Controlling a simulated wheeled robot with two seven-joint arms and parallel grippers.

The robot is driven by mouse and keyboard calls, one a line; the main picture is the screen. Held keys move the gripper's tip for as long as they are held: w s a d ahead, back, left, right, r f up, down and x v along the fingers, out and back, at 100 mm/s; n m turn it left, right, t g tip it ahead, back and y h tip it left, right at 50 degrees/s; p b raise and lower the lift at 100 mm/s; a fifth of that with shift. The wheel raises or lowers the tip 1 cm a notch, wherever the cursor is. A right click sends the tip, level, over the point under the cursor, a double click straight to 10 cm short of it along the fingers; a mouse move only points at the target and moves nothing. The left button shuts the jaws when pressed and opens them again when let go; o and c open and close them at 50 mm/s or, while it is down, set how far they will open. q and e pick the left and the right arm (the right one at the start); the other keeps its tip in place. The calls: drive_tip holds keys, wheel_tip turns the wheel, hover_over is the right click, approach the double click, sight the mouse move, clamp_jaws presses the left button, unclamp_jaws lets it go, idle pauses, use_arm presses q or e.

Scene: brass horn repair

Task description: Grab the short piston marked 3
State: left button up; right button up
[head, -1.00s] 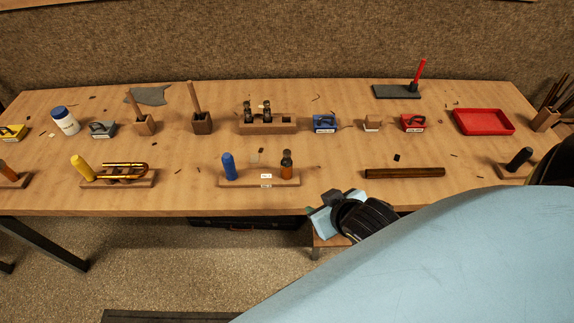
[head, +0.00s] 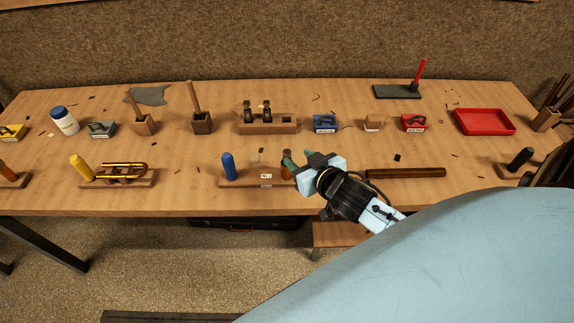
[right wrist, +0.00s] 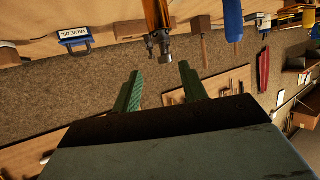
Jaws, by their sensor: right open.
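A short brass-amber piston with a dark metal top (head: 286,159) stands upright in the right end of a wooden stand (head: 228,186) near the table's front edge. My right gripper (head: 297,159) is open beside it at its right, partly covering it in the head view. In the right wrist view the piston (right wrist: 158,40) lies ahead, roughly in line with the gap between the green fingers (right wrist: 161,84), with nothing held. White labels on the stand are too small to read surely. Two similar pistons (head: 266,108) stand in a wooden rack (head: 283,128) farther back. My left gripper is out of view.
A blue upright handle (head: 228,166) stands on the same stand, left of the piston. A brown rod (head: 410,172) lies to the right. Blue (head: 325,123) and red (head: 413,122) labelled blocks and a red tray (head: 484,121) are farther back.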

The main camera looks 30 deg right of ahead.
sight(289, 154)
drive_tip(key=shift+a+x, duration=0.25)
drive_tip(key=shift+x, duration=1.25)
drive_tip(key=shift+a+x, duration=0.2)
drive_tip(key=shift+x, duration=1.3)
clamp_jaws()
